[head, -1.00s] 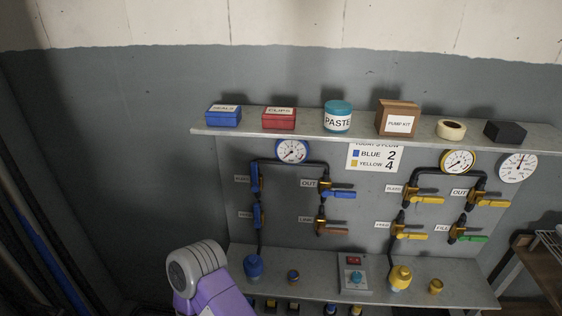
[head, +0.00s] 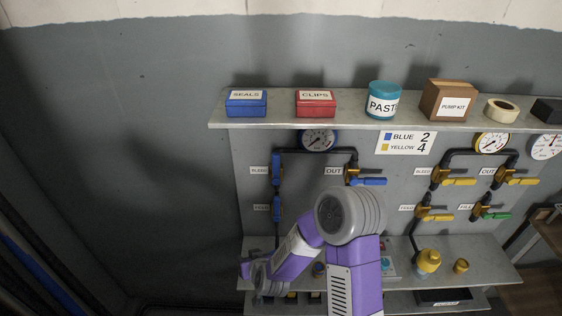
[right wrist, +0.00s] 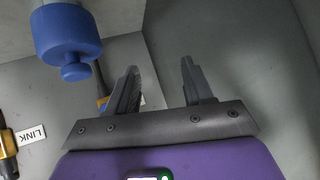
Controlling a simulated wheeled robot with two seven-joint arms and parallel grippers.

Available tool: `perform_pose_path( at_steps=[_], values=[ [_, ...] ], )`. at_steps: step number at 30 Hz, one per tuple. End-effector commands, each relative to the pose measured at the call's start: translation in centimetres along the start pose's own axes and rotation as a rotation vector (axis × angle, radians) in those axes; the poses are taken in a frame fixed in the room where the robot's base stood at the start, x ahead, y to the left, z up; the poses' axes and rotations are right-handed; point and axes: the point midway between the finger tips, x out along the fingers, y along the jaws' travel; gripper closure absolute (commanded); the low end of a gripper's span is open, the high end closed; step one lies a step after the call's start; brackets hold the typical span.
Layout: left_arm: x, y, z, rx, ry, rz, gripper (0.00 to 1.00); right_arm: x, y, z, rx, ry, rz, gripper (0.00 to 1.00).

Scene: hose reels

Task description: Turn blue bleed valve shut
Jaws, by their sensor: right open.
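The blue bleed valve (head: 276,171) is on the left pipe of the wall panel, beside its label, in the head view. Its blue handle stands upright, along the pipe. My right arm reaches across the panel's front, and its gripper (head: 248,270) is low at the left, below the valve and apart from it. In the right wrist view the right gripper (right wrist: 157,66) is open, with nothing between its fingers. A blue capped fitting (right wrist: 69,38) is near its left finger there. My left gripper is not in view.
A second blue handle (head: 277,208) sits just below the bleed valve. The blue out valve (head: 368,181) is to the right, under the blue gauge (head: 318,139). A shelf (head: 300,122) with boxes overhangs the panel. Open wall lies to the left.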

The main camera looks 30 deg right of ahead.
Motion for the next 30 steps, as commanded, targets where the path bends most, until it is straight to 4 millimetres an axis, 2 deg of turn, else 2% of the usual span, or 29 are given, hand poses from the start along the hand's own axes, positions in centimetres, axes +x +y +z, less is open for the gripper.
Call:
perform_pose_path(
  at_steps=[1,3,6,9,12,15,24,30],
  values=[
    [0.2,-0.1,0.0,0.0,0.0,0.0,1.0,-1.3,0.8,-5.5,-0.013,0.157,0.054,0.49],
    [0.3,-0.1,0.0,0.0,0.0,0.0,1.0,-3.7,2.1,-11.5,-0.033,0.335,0.138,0.49],
    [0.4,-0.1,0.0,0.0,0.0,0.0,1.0,-7.8,3.6,-17.9,-0.047,0.531,0.253,0.49],
    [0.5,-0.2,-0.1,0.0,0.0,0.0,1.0,-11.4,4.7,-21.7,-0.05,0.656,0.344,0.49],
    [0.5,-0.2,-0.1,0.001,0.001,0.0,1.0,-13.4,5.4,-23.5,-0.05,0.719,0.4,0.49],
    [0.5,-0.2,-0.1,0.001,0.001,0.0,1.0,-13.7,5.9,-24.5,-0.049,0.74,0.42,0.49],
    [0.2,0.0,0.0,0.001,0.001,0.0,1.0,-10.6,7.5,-27.5,-0.05,0.738,0.421,0.49],
    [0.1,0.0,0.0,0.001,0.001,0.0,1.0,-9.3,8.1,-28.8,-0.05,0.738,0.417,0.49]
  ],
)
